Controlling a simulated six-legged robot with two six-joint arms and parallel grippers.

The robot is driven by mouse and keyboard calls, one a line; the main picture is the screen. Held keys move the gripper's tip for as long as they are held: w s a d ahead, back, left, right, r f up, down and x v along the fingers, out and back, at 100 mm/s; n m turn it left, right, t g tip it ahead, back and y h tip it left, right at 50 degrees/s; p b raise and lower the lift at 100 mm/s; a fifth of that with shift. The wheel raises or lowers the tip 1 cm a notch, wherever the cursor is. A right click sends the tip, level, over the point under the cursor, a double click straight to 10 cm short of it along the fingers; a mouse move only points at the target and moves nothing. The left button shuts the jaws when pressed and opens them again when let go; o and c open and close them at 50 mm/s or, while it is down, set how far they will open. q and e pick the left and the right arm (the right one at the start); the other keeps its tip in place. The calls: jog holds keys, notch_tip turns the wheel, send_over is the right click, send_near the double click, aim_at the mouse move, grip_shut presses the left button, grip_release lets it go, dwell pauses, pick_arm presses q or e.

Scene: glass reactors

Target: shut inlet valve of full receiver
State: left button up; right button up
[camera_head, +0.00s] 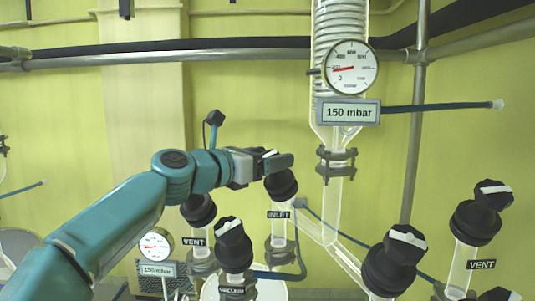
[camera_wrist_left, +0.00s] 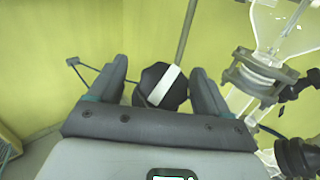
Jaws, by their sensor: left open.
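The inlet valve has a black knob (camera_head: 281,186) above a tag reading INLET (camera_head: 279,215), on a glass branch left of the central column. My left gripper (camera_head: 280,161) is at the top of this knob, partly covering it. In the left wrist view the black knob (camera_wrist_left: 150,85) with a diagonal white stripe sits between the two open fingers of my left gripper (camera_wrist_left: 160,76). Whether a finger touches it I cannot tell. My right gripper is not in view.
A VENT knob (camera_head: 198,209) and a VACUUM knob (camera_head: 233,246) stand close by. Further right are a large black knob (camera_head: 395,260) and another VENT valve (camera_head: 477,217). The glass column (camera_head: 335,140) carries a gauge (camera_head: 350,67) and a 150 mbar display (camera_head: 348,112).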

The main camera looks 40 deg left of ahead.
pick_arm(q)
jog(key=shift+s+d+r, duration=0.15)
jog(key=shift+s+d, duration=0.05)
jog(key=shift+d, duration=0.05)
jog(key=shift+w+a, duration=0.1)
jog(key=c, duration=1)
jog(key=shift+o, duration=0.2)
jog(key=shift+m+h, duration=0.6)
jog(key=m+g+h+p, duration=0.2)
jog(key=m+h+p, duration=0.1)
jog(key=shift+r, duration=0.1)
jog(key=shift+f+m+h, duration=0.2)
jog(key=shift+m+h, duration=0.1)
jog(key=shift+m, duration=0.4)
jog(key=o, duration=1)
jog(key=shift+c, duration=0.2)
